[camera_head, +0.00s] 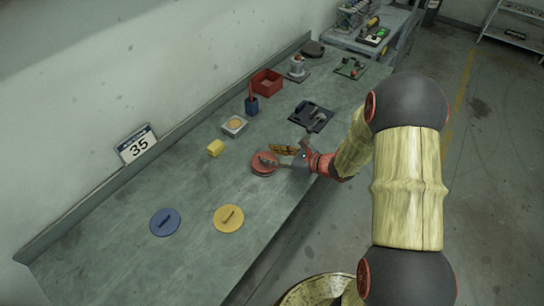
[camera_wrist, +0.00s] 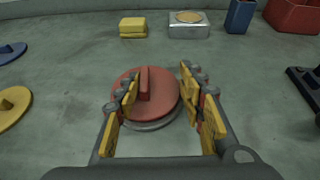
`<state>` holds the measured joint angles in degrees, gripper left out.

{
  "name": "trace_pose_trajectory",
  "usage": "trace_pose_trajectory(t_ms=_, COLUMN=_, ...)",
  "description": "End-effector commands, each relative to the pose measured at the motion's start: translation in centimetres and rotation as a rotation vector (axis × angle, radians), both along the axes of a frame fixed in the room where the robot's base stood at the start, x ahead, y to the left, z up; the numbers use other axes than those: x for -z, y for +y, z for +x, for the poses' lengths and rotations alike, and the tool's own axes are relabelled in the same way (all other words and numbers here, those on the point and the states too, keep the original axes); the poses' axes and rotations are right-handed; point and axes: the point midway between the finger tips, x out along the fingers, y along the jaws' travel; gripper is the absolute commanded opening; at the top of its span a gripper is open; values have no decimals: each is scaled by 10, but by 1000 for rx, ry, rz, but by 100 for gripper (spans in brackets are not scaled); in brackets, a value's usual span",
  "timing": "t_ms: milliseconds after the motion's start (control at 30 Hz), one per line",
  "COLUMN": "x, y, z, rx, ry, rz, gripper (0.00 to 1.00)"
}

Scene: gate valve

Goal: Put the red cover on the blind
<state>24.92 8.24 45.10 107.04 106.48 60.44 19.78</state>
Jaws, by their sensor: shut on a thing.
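The red cover (camera_wrist: 162,97) is a flat round disc with a raised bar handle across its top. It also shows in the head view (camera_head: 260,168), near the middle of the bench. A grey round rim (camera_wrist: 152,127) shows just under the cover's near edge in the wrist view; it looks like the blind, mostly hidden by the cover. I cannot tell whether cover and rim touch all round. My gripper (camera_wrist: 158,80) reaches in from the right in the head view (camera_head: 277,160) and is shut on the cover's handle, with its yellow-padded fingers on either side.
A blue disc (camera_head: 165,222) and a yellow disc (camera_head: 228,218) lie at the near left. A yellow block (camera_head: 215,147), a grey box (camera_head: 234,125), a blue holder (camera_head: 251,106), a red bin (camera_head: 267,82) and a dark fixture (camera_head: 311,117) stand beyond. The bench around the cover is clear.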

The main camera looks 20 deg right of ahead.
Motion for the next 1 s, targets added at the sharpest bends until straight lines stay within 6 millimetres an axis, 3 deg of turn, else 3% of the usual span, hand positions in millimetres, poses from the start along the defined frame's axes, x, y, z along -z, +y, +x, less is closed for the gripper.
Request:
trace_pose_trajectory(t_ms=200, x=3, y=0, z=0, rx=0, ry=0, rz=0, gripper=16)
trace_pose_trajectory(t_ms=233, x=4, y=0, z=0, rx=0, ry=0, rz=0, gripper=40)
trace_pose_trajectory(t_ms=533, x=3, y=0, z=0, rx=0, ry=0, rz=0, gripper=57)
trace_pose_trajectory(t_ms=1000, x=-5, y=-6, z=-6, rx=3, ry=0, rz=0, gripper=58)
